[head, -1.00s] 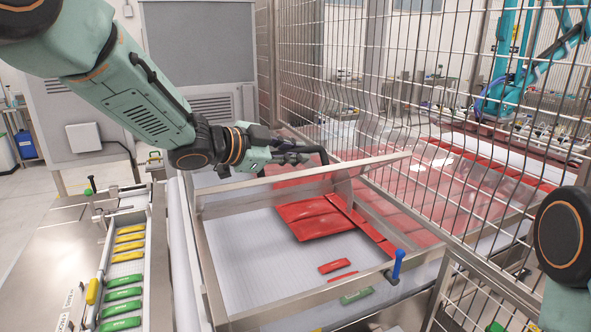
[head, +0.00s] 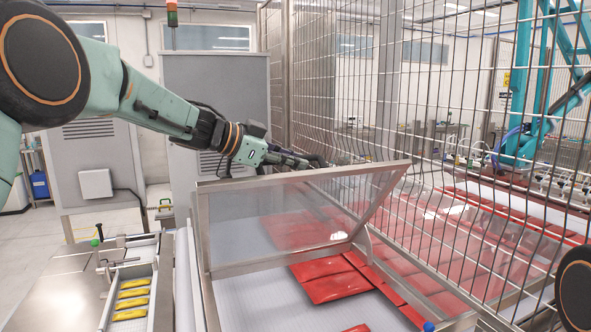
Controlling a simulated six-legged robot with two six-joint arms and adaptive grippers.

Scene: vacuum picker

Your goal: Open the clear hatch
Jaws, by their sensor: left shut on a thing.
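The clear hatch (head: 265,222) is a see-through panel in a metal frame, near the middle of the head view. It stands tilted up above the conveyor, its top bar (head: 285,179) raised and its lower bar at the opening. My left gripper (head: 305,161) is behind and just above the top bar, shut on what looks like the hatch's dark handle (head: 319,160). The fingers are small, and the exact grip is partly hidden. My right gripper is out of view.
Red packs (head: 330,279) lie on the white conveyor under and beyond the hatch. A wire mesh fence (head: 455,120) rises on the right. A tray of yellow packs (head: 131,300) is at lower left. A grey cabinet (head: 215,90) stands behind my left arm.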

